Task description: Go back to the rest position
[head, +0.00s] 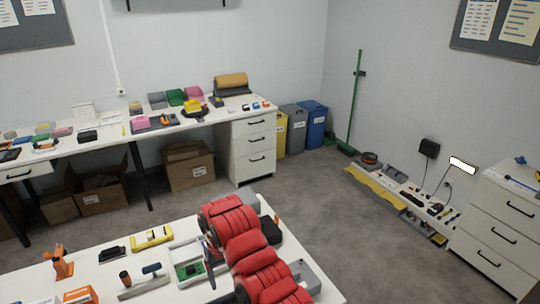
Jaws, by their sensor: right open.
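My red padded right arm (250,250) reaches over the white table (100,260) in the foreground. My right gripper (211,268) is at the arm's left side, small and partly hidden by it. It is open, and I see nothing held in it. It appears beside a tray with a green circuit board (190,270); whether it touches the tray I cannot tell. My left gripper is not in view.
An orange tool (62,263), a yellow level (152,238) and an orange box (80,296) lie on the near table. A long cluttered bench (110,138) lines the back wall, with cartons (188,166) below. Drawers (500,225) stand right. The grey floor (330,225) between is clear.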

